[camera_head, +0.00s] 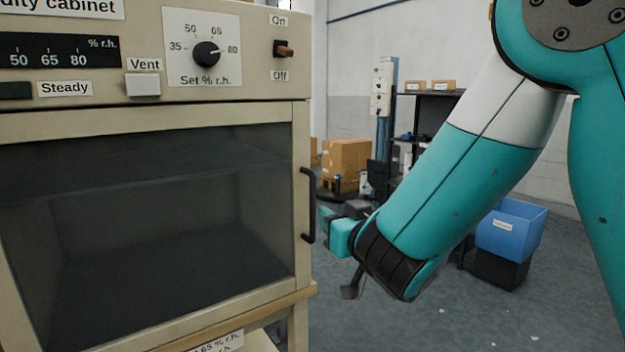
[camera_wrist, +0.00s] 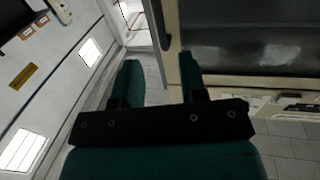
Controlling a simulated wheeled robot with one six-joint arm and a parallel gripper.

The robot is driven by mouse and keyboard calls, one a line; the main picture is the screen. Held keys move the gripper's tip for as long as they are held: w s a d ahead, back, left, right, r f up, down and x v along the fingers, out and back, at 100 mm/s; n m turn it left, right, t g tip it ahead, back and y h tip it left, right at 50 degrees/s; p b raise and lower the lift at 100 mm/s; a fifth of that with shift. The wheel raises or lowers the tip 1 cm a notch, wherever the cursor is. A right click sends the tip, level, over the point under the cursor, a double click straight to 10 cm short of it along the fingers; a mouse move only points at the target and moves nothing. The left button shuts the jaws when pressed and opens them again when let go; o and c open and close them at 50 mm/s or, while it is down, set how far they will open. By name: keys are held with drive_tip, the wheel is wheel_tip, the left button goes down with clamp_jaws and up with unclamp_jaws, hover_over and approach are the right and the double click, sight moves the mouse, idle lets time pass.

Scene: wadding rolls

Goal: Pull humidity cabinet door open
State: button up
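The humidity cabinet (camera_head: 150,108) fills the left of the head view. Its glass door (camera_head: 302,140) looks shut, with an empty-looking dark interior behind the pane. A black vertical bar handle (camera_head: 309,205) is on the door's right edge. My gripper (camera_head: 326,218) is just to the right of the handle, near its lower half, and seems apart from it. In the wrist view my gripper (camera_wrist: 158,68) is open, with floor showing between its two teal fingers. The door's pane and pale frame (camera_wrist: 250,78) show there on the right.
The cabinet's control panel has a humidity knob (camera_head: 206,54), a vent button (camera_head: 142,85) and an on/off switch (camera_head: 283,49). Cardboard boxes (camera_head: 345,160), a dark shelf (camera_head: 437,105) and a blue bin (camera_head: 510,228) stand farther back. Grey floor right of the cabinet is mostly clear.

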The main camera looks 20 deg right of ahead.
sight(314, 197)
drive_tip(key=w+p, duration=0.2)
drive_tip(key=w, duration=0.1)
drive_tip(key=w+p, duration=0.2)
drive_tip(key=w, duration=0.1)
drive_tip(key=w+a+p, duration=0.1)
drive_tip(key=w+p, duration=0.1)
drive_tip(key=w, duration=0.2)
drive_tip(key=shift+r, duration=0.2)
drive_tip(key=shift+w+a+f+p, duration=0.2)
drive_tip(key=shift+w+p, duration=0.2)
drive_tip(key=shift+w, duration=0.25)
clamp_jaws()
